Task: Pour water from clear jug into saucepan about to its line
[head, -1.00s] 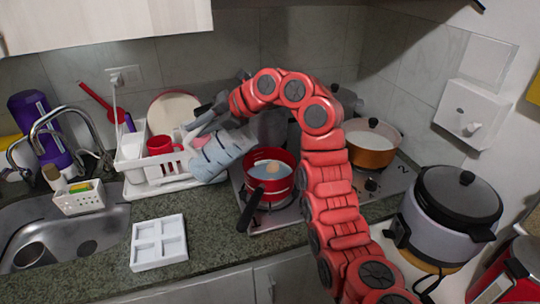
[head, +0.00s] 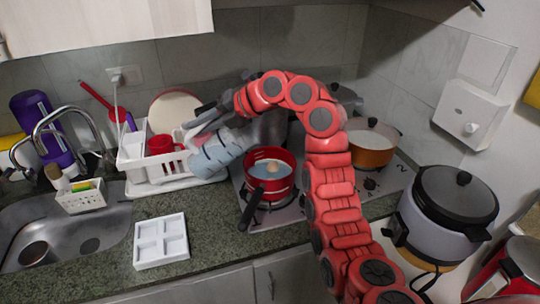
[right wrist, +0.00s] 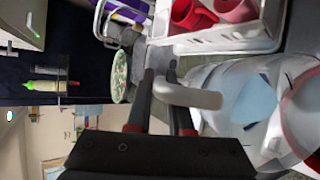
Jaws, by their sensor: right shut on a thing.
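The clear jug (head: 215,152), with bluish water in it, is held tilted, its mouth end toward the red saucepan (head: 268,192). My right gripper (head: 207,120) is shut on the jug's handle. In the right wrist view, the fingers (right wrist: 160,72) are at the pale handle (right wrist: 188,95), and the jug (right wrist: 265,100) fills the right side. The saucepan sits on the stove with its dark handle toward the front. Pale bluish liquid and a small tan patch show inside; I cannot make out its line or a falling stream. My left gripper is not in view.
A white dish rack (head: 133,155) with a red mug (head: 163,146) stands behind and left of the jug. An orange pot (head: 372,158) is on the stove's right. A rice cooker (head: 448,220) stands farther right. A white four-section tray (head: 160,240) lies in front.

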